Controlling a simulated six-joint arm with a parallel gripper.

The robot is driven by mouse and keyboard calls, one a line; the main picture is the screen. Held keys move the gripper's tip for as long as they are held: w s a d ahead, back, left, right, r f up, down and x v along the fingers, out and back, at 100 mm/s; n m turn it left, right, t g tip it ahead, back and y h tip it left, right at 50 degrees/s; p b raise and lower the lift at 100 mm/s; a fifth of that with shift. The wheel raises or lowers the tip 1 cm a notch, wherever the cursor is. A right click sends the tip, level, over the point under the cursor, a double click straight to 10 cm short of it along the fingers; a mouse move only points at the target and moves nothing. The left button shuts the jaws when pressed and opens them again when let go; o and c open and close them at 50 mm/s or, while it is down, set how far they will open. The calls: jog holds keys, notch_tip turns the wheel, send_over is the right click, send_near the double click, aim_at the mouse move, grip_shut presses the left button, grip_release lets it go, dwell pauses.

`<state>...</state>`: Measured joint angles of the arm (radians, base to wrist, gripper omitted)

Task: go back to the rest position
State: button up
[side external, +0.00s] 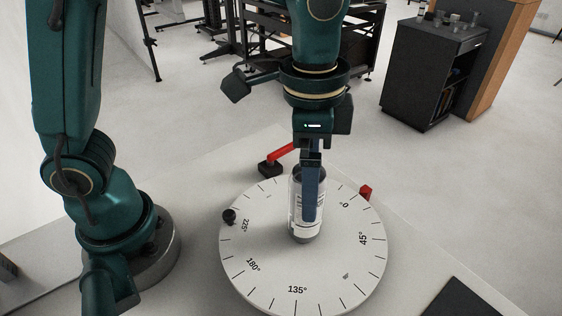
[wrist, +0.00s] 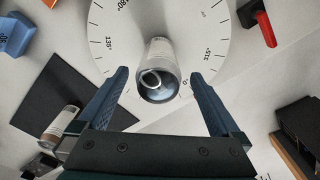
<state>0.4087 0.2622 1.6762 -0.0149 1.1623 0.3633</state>
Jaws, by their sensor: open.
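My gripper (side external: 311,190) points straight down over the turntable. In the wrist view my gripper (wrist: 172,95) shows its two blue fingers spread wide, one on each side of a bottle. The bottle (side external: 297,225) has a white label and stands upright on the white turntable disc (side external: 255,265). In the side view one finger covers part of the bottle. In the wrist view the bottle (wrist: 160,72) is seen from above between the fingers, with a gap to each. The disc (wrist: 112,22) carries degree marks.
A red lever (side external: 279,155) stands behind the disc, and a red block (side external: 366,192) sits at its right edge. A black knob (side external: 229,215) is at its left.

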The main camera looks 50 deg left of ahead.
jog(key=r, duration=0.1)
jog(key=w+r+t+h, duration=0.1)
jog(key=r, duration=0.1)
jog(key=r+n+t, duration=0.1)
jog(key=shift+w+r, duration=0.35)
jog(key=shift+w, duration=0.05)
jog(key=shift+s+a+r+n, duration=0.4)
jog(key=shift+s+a+n, duration=0.1)
jog(key=shift+a, duration=0.25)
jog(key=s+a+f+n+t+y, duration=0.1)
jog(key=s+a+f+n+t, duration=0.1)
jog(key=s+a+n, duration=0.4)
jog(key=shift+s+a+f+n+t, duration=0.25)
jog(key=shift+s+a+n+t, duration=0.25)
jog(key=shift+s+a, duration=1.15)
jog(key=shift+w+a, duration=0.15)
jog(key=shift+w, duration=0.05)
